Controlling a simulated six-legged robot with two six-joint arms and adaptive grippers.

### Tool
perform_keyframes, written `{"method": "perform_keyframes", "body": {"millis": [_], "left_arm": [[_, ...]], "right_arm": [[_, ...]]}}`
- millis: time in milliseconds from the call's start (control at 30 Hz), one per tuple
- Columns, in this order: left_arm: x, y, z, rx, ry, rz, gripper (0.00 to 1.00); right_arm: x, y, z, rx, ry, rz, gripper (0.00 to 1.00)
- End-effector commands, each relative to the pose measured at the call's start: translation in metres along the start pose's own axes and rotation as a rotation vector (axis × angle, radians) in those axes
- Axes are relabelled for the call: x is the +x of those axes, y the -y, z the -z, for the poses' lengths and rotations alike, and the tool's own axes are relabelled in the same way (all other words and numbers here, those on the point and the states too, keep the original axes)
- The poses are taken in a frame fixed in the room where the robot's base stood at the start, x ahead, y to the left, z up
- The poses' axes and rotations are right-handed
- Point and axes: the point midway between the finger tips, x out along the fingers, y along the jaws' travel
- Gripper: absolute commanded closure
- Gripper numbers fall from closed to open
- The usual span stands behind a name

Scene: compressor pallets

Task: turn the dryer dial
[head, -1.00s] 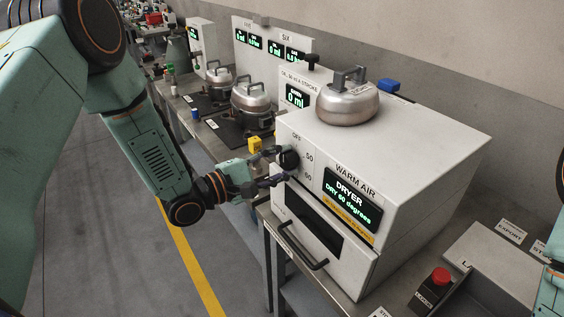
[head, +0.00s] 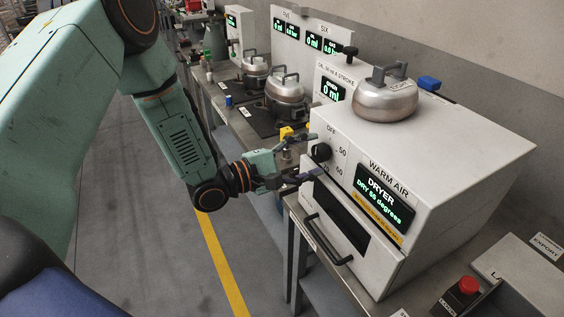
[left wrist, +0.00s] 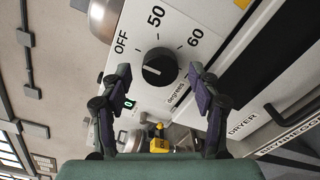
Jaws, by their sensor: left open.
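The dryer dial (head: 321,152) is a round black knob on the white front of the dryer (head: 455,150). In the left wrist view the dial (left wrist: 159,67) has OFF, 50 and 60 printed around it. The dryer display (head: 384,198) appears to read DRY 56 degrees. My left gripper (head: 312,159) is open in front of the dial. In the left wrist view its fingers (left wrist: 160,77) stand one on each side of the dial, with gaps. My right gripper is out of view.
A metal pot (head: 386,100) stands on the dryer. Other lidded pots (head: 286,97) stand on the bench behind. The dryer's door handle (head: 328,240) sticks out below the dial. A red button (head: 468,285) is at lower right. The floor left of the bench is open.

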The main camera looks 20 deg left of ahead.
Motion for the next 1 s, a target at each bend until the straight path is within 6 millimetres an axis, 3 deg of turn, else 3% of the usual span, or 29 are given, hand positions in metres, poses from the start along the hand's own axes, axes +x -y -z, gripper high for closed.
{"method": "perform_keyframes", "body": {"millis": [500, 1000], "left_arm": [[-0.060, -0.001, 0.001, -0.003, -0.003, -0.006, 0.38], [-0.097, -0.002, 0.001, -0.002, -0.003, -0.007, 0.38]], "right_arm": [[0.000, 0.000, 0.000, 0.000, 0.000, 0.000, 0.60], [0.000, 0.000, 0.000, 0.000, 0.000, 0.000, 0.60]]}}
